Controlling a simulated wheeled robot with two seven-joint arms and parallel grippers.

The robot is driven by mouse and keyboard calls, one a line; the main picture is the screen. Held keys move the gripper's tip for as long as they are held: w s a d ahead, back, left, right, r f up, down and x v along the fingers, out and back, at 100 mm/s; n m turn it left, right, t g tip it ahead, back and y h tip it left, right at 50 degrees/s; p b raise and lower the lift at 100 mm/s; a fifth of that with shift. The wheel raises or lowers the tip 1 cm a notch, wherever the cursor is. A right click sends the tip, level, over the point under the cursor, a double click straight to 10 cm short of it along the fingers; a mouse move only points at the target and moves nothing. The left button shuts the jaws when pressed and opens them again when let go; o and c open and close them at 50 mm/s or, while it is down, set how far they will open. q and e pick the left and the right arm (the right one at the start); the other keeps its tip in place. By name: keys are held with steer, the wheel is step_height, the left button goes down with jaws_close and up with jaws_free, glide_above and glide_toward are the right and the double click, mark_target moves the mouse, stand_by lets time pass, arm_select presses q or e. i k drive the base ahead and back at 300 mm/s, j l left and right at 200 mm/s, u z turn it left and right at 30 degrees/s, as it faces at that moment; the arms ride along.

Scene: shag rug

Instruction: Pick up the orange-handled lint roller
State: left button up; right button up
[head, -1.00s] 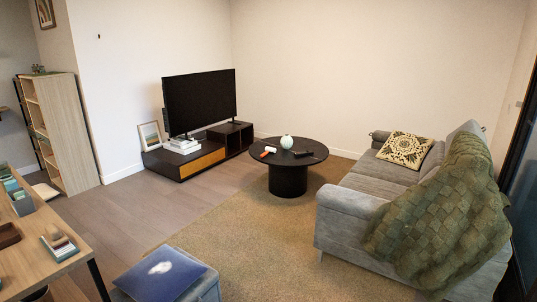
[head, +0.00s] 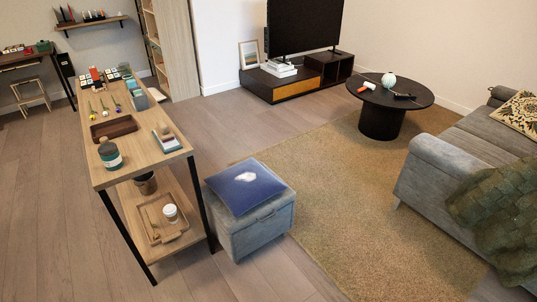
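The lint roller appears as a small white and orange-red item (head: 366,87) on the round black coffee table (head: 419,96), at the table's left side. It lies beside a pale round vase (head: 388,80) and a dark object (head: 404,96). It is too small to make out in detail. Neither of my grippers is in the head view, and the coffee table is well across the room.
A wooden console table (head: 178,171) with several items stands at the left. A grey storage ottoman (head: 262,231) with a blue cushion (head: 245,187) is beside it. A grey sofa (head: 440,165) is at the right. The rug (head: 335,190) is open between ottoman and sofa.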

mark_target(367, 85)
steer(key=i+l+z, duration=0.15)
steer(key=i+z, duration=0.3)
steer(key=i, duration=0.2)
steer(key=i+z, duration=0.5)
steer(key=i, duration=0.15)
steer(key=i+j+z, duration=0.1)
steer(key=i+z, duration=0.3)
steer(key=i, duration=0.85)
steer(key=i+j+u, duration=0.15)
steer(key=i+u, duration=0.25)
steer(key=i, duration=0.2)
steer(key=i+u, duration=0.45)
steer(key=i, duration=0.2)
steer(key=i+l+u, duration=0.25)
steer(key=i+u, duration=0.15)
steer(key=i, duration=0.2)
steer(key=i+j+z, duration=0.15)
steer(key=i, duration=0.4)
steer(key=i+j+z, duration=0.2)
steer(key=i+j, duration=0.2)
steer(key=i+j+z, duration=0.15)
steer(key=i+j, duration=0.25)
steer(key=i, duration=0.2)
